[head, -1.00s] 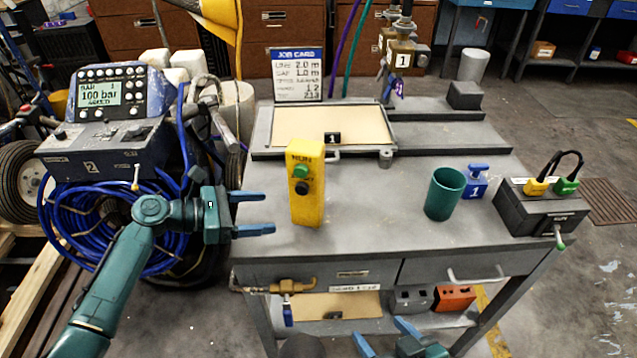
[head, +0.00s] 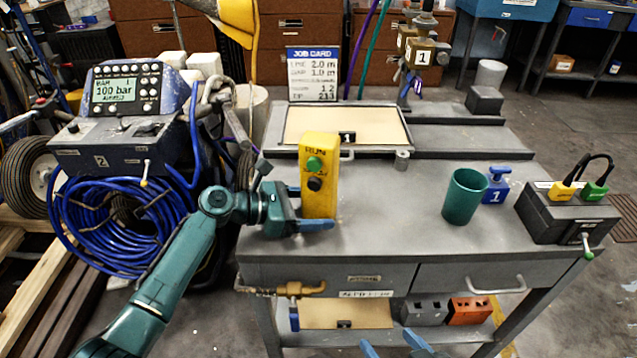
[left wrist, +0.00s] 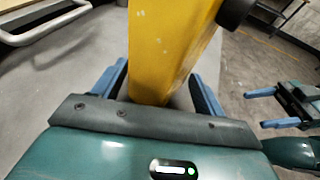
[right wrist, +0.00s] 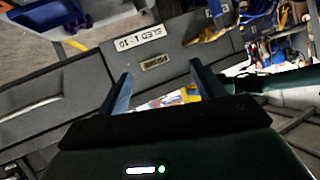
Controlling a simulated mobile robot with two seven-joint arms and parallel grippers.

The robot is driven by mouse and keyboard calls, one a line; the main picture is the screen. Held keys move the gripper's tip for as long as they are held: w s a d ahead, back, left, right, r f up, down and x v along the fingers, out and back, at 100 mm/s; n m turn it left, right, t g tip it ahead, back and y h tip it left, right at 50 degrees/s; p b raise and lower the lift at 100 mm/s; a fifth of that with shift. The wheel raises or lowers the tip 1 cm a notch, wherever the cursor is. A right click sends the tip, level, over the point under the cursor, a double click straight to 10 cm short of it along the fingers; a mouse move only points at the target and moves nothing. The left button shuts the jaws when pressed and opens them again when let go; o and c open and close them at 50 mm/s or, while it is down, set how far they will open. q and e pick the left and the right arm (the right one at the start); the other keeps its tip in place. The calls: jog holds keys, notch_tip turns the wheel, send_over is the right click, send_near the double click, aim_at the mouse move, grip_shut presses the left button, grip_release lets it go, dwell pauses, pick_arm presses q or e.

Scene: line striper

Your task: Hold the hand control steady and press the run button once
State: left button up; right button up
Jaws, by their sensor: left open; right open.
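The yellow hand control (head: 320,205) stands upright on the grey cart top in the head view. Its green button (head: 314,163) is near the top, under a small label, with a black button (head: 315,184) below. In the left wrist view the yellow body (left wrist: 165,50) is between the two fingers, with small gaps visible. My right gripper (head: 393,346) is open and empty, low in front of the cart; its fingers also show in the right wrist view (right wrist: 162,84).
A green cup (head: 464,197), a blue stamp-like object (head: 497,184) and a black box (head: 565,213) with yellow and green plugs stand to the right. A job card (head: 313,73) and a tray (head: 410,125) are behind.

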jog(key=shift+f, duration=0.15)
pick_arm(q)
jog(key=shift+c, duration=0.4)
pick_arm(e)
jog(key=shift+s, duration=0.1)
pick_arm(q)
jog(key=c, duration=0.6)
jog(key=shift+c, duration=0.2)
pick_arm(e)
grip_shut()
dwell(1.0)
